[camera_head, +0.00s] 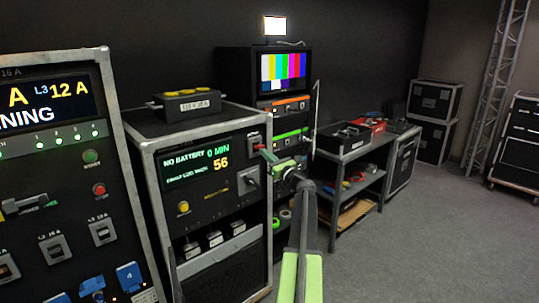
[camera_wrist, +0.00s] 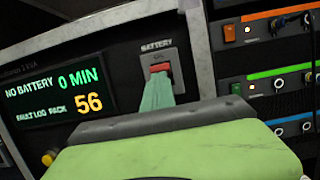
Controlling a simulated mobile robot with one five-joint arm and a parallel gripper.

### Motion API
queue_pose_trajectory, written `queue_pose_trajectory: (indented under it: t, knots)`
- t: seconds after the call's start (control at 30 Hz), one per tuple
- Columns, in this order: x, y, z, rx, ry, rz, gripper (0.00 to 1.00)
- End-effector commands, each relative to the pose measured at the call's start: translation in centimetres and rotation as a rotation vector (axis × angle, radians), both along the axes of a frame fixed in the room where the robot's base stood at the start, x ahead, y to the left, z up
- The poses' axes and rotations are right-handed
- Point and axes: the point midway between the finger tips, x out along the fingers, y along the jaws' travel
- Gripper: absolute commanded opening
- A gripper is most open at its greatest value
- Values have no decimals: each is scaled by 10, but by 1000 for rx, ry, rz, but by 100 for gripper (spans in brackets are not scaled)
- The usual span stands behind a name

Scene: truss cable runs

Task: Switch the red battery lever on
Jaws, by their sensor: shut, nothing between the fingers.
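The red battery lever (camera_wrist: 160,68) sits in a grey plate labelled BATTERY on the front of a black rack unit. In the head view the lever's plate (camera_head: 253,139) is at the unit's upper right. My gripper (camera_wrist: 157,90) has pale green fingers, shut and empty, with their tips just below the red lever. They cover the plate's lower part, and I cannot tell whether they touch the lever. My gripper (camera_head: 267,155) also reaches the panel from the right in the head view. The unit's display (camera_wrist: 52,98) reads NO BATTERY, 0 MIN and 56.
A second dark switch (camera_head: 251,180) lies below the battery plate, and a yellow button (camera_head: 183,207) at lower left. A breaker panel (camera_head: 60,180) stands close on the left. A rack with colour bars (camera_head: 284,70) and a tool bench (camera_head: 345,155) stand right. Grey floor is open at right.

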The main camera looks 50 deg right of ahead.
Motion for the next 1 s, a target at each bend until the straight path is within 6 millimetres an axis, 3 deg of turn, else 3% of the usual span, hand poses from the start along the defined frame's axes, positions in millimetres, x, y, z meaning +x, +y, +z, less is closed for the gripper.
queue_pose_trajectory:
  t: [0.07,0.33,0.57,0.63,0.8,1.0]
  knots:
    - [2,3,8,-4,3,7,0]
    - [-3,-2,-1,-2,3,-1,0]
    - [-10,8,-45,-3,0,7,0]
    - [-31,12,-29,-2,-1,3,0]
    - [-72,20,-23,-2,0,0,0]
    - [-100,28,-20,-2,-1,4,0]
